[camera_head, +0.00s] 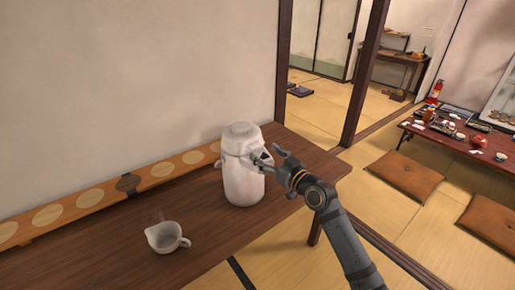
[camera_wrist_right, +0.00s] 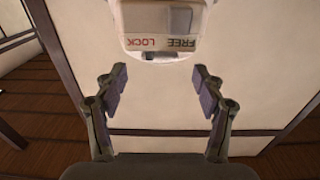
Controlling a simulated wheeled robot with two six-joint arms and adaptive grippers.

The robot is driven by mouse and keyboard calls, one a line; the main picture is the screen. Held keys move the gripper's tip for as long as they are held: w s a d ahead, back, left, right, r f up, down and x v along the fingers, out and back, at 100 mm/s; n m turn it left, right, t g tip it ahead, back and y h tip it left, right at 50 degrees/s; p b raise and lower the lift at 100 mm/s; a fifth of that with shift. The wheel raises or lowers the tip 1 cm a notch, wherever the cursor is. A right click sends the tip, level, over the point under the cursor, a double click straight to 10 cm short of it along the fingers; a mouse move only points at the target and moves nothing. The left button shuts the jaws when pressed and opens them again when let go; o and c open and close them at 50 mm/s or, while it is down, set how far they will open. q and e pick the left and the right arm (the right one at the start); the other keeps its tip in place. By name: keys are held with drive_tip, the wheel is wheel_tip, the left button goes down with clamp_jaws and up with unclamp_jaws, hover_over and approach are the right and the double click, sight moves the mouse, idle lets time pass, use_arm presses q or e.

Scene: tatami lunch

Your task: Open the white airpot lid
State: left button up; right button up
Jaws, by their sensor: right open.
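The white airpot (camera_head: 243,180) stands upright on the brown wooden table, and its lid (camera_head: 241,136) looks closed. In the right wrist view the top of the airpot (camera_wrist_right: 163,28) shows at the upper middle, with a label reading FREE and LOCK upside down and a grey tab beside it. My right gripper (camera_head: 262,160) is at the right side of the airpot's upper part. In the right wrist view its two fingers (camera_wrist_right: 158,88) are apart with nothing between them, just short of the airpot's front. I cannot tell whether a finger touches it. My left gripper is not in view.
A small white pitcher (camera_head: 166,237) stands on the wooden table (camera_head: 108,258) left of the airpot. A long wooden rack with round discs (camera_head: 88,201) runs along the wall. A low red table (camera_head: 455,143) with dishes and brown cushions (camera_head: 405,176) are at the right.

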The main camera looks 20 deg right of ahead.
sight(257, 147)
drive_tip(key=x, duration=0.5)
clamp_jaws()
drive_tip(key=shift+r+p, duration=0.1)
drive_tip(key=shift+p, duration=0.25)
